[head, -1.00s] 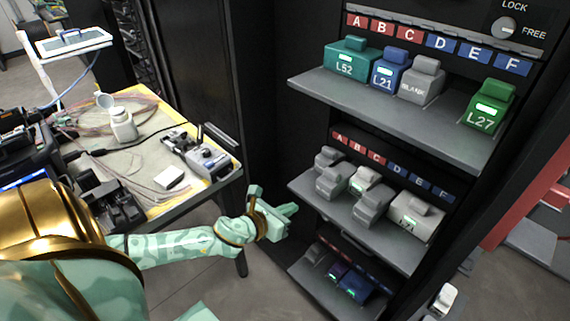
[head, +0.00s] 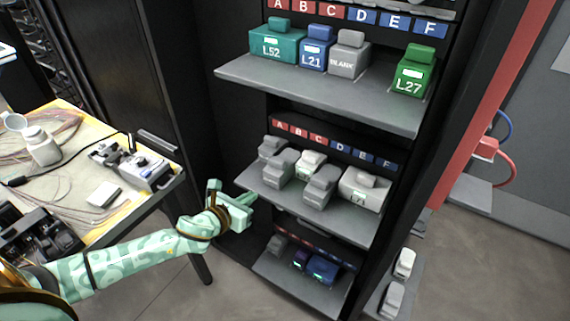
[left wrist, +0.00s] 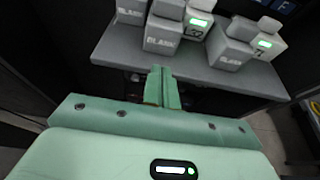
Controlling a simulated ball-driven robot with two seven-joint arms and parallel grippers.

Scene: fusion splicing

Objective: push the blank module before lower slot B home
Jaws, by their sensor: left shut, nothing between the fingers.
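The grey blank module (head: 279,168) before slot B sits on the middle shelf (head: 345,225), further forward than the grey blank (head: 269,149) at A. In the left wrist view, the module (left wrist: 161,34), marked BLANK, stands beyond my fingertips. My left gripper (head: 250,200) is shut and empty, near the left front edge of that shelf and below the module. Its fingers show pressed together in the left wrist view (left wrist: 161,76), apart from the module. The slot behind the module is hidden. My right gripper is out of view.
The L32 module (head: 311,163) stands right of the blank. Another blank (head: 321,185) and a wider grey module (head: 364,190) stand further right. The upper shelf (head: 310,88) overhangs, and a lower shelf (head: 335,298) holds dark modules. A worktable (head: 110,220) stands left.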

